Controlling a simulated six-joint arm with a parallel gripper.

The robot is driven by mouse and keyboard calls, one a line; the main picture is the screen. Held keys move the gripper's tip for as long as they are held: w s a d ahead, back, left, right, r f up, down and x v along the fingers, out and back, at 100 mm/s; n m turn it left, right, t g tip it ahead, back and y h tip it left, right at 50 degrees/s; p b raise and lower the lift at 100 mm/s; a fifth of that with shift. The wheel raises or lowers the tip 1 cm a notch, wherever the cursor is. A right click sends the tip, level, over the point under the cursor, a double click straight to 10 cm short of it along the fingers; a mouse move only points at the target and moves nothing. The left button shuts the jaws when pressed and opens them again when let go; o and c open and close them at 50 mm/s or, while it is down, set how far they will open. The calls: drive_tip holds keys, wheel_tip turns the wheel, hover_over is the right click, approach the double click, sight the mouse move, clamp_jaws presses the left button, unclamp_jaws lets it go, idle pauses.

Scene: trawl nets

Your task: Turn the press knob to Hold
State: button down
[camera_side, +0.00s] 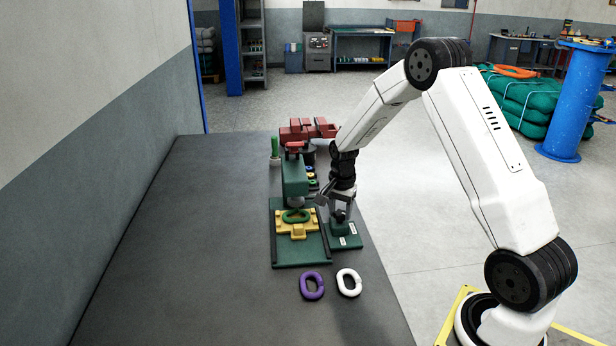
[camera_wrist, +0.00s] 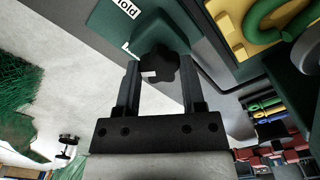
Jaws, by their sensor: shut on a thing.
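The black lobed press knob (camera_wrist: 158,68) sits on a green box (camera_side: 345,240) beside the press. My gripper (camera_wrist: 160,78) is shut on the knob, with one finger on each side of it. A white mark on the knob faces left and slightly down in the wrist view. A "Hold" label (camera_wrist: 126,8) is at the top of that view, and a second label is partly hidden by the knob.
The green press (camera_side: 294,178) stands close left of my gripper, with a yellow fixture (camera_side: 283,229) holding a green link (camera_side: 296,215). A purple link (camera_side: 312,286) and a white link (camera_side: 349,282) lie in front. A red vise (camera_side: 300,132) stands behind. The table's left is clear.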

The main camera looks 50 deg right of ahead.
sight(340, 213)
drive_tip(key=m, duration=0.3)
drive_tip(key=shift+m, duration=2.4)
drive_tip(key=shift+c, duration=1)
unclamp_jaws()
drive_tip(key=shift+r, duration=0.1)
drive_tip(key=shift+r, duration=3.8)
